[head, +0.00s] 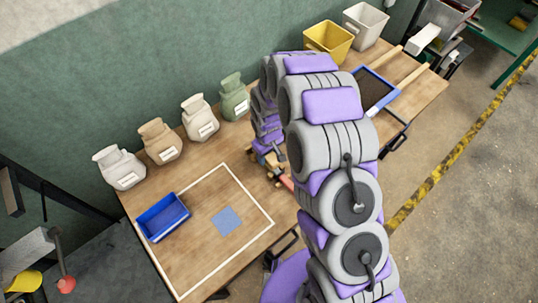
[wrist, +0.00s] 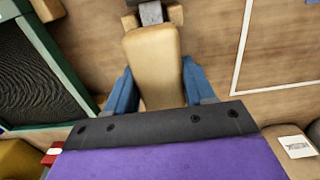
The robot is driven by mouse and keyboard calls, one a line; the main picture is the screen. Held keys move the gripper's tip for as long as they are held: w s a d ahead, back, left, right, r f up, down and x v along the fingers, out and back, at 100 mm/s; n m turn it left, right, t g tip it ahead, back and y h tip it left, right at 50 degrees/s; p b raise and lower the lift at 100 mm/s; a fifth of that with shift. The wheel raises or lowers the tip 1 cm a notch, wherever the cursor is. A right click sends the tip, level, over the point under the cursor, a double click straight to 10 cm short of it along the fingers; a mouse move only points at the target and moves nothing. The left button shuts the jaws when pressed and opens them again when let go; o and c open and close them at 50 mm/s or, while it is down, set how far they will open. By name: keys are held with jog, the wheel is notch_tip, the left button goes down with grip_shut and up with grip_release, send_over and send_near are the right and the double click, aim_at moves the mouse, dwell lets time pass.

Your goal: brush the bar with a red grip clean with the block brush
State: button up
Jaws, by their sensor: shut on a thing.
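My gripper (wrist: 157,92) has its two blue fingers on either side of a tan wooden block, which appears to be the block brush (wrist: 152,60), and is shut on it. The brush's underside and any bristles are hidden. A short grey metal piece (wrist: 151,12), apparently part of the bar, shows just beyond the block at the top of the wrist view, with tan wood around it. In the head view, a small red part (head: 287,182), likely the bar's red grip, shows beside my arm. My arm hides most of the bar, and I cannot tell whether the brush touches it.
A blue tray (head: 147,224), a white outline and a blue square (head: 228,221) are on the table's left. Several labelled bags (head: 160,141) line the wall. A dark framed screen (head: 372,90), a yellow bin (head: 328,40) and a white bin (head: 365,22) stand right.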

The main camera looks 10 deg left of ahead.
jog(key=shift+w+a, duration=1.25)
jog(key=shift+a, duration=0.25)
jog(key=shift+s+d, duration=0.95)
jog(key=shift+d, duration=0.1)
jog(key=shift+d, duration=0.1)
jog(key=shift+s+d+r, duration=0.1)
jog(key=shift+s+d, duration=0.65)
jog(key=shift+d, duration=0.05)
jog(key=shift+r+p, duration=0.1)
jog(key=shift+p, duration=0.2)
jog(key=shift+r+p, duration=1.1)
jog(key=shift+r, duration=2.8)
jog(key=shift+f, duration=0.1)
